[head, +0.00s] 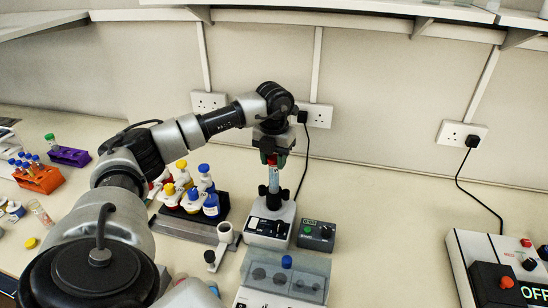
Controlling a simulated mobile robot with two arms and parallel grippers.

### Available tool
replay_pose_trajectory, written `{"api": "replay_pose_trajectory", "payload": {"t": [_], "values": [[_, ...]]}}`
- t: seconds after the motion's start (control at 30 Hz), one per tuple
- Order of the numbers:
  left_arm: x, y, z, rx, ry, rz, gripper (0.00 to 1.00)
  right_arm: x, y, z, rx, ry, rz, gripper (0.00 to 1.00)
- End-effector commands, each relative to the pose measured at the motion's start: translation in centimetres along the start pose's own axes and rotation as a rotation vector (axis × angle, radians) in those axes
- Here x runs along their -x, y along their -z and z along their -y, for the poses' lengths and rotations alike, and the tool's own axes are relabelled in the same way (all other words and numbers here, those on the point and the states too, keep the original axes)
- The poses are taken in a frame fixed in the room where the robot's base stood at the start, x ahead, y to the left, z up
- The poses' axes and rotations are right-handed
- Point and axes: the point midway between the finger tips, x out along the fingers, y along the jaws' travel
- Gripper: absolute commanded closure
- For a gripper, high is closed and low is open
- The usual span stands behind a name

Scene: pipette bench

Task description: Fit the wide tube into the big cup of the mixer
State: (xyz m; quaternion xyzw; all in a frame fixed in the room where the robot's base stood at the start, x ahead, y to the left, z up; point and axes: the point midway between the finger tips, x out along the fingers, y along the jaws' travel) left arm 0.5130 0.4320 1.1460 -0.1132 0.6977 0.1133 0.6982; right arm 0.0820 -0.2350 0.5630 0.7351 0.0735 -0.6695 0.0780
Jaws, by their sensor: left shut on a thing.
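My left gripper (271,152) is shut on the wide tube (273,180), near its red cap, and holds it upright above the mixer (268,224). The tube has a clear, bluish body. The mixer is a small pale unit with a black front panel. Its dark cup (272,202) is on top, straight below the tube. The tube's lower end is at or just above the cup's mouth; I cannot tell whether it has entered. My right gripper is not in view.
The bench centre right is clear.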

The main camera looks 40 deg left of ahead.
Motion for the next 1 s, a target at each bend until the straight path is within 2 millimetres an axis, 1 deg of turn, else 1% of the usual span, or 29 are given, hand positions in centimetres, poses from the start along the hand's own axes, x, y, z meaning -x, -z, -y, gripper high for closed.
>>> {"api": "replay_pose_trajectory", "payload": {"t": [0.3, 0.77, 1.0], "values": [[-0.9, 0.0, 0.0, 0.0, 0.0, 0.0, 1.0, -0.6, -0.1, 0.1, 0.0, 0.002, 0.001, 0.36], [-1.0, 0.0, 0.0, 0.0, 0.0, 0.0, 1.0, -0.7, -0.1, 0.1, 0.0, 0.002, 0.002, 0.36], [-1.8, 0.0, 0.0, 0.0, 0.0, 0.0, 1.0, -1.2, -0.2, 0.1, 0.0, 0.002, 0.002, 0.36]]}}
